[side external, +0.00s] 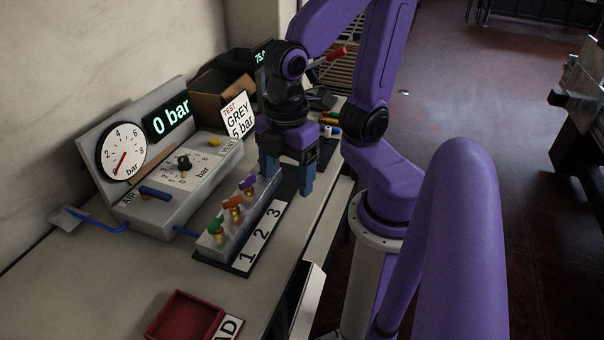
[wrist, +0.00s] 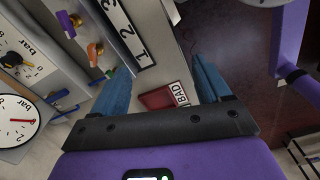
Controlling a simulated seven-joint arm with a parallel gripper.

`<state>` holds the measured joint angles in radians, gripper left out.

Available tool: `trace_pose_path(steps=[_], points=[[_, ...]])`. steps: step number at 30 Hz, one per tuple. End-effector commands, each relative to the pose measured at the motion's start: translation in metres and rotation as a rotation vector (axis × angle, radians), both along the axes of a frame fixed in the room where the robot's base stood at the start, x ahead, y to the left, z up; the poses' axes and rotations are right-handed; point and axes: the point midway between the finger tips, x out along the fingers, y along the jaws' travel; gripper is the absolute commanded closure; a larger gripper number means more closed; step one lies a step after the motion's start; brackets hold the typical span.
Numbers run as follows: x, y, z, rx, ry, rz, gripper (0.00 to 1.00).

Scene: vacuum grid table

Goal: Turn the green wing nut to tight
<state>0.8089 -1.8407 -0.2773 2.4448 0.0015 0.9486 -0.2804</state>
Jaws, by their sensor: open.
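The green wing nut (side external: 215,228) is on the near end of the grey manifold block, beside the number 1. In the wrist view it is a small green piece (wrist: 110,72) by the left finger, partly hidden. The orange wing nut (side external: 233,202) and the purple wing nut (side external: 248,182) follow along the block; both show in the wrist view, orange (wrist: 95,50) and purple (wrist: 67,22). My gripper (side external: 288,184) is open and empty, with blue fingers pointing down, beyond the purple end of the block and apart from the green nut.
A grey panel (side external: 205,190) with a dial reading 0, a "0 bar" display (side external: 168,117) and a blue lever (side external: 155,193) stands left of the block. A red tray (side external: 178,316) is at the front. A "GREY 5 bar" card (side external: 238,116) stands behind. Bare table lies before the panel.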

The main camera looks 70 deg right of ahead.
Motion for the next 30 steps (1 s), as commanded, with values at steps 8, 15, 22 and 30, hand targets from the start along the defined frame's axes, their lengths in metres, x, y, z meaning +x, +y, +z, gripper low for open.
trace_pose_path(steps=[8, 15, 22, 30], points=[[-0.019, -0.009, -0.006, 0.006, 0.003, -0.157, 0.23], [-0.024, -0.011, -0.008, 0.008, 0.004, -0.206, 0.23], [-0.024, -0.011, -0.008, 0.008, 0.004, -0.207, 0.23], [-0.025, -0.011, -0.009, 0.008, 0.005, -0.214, 0.23]])
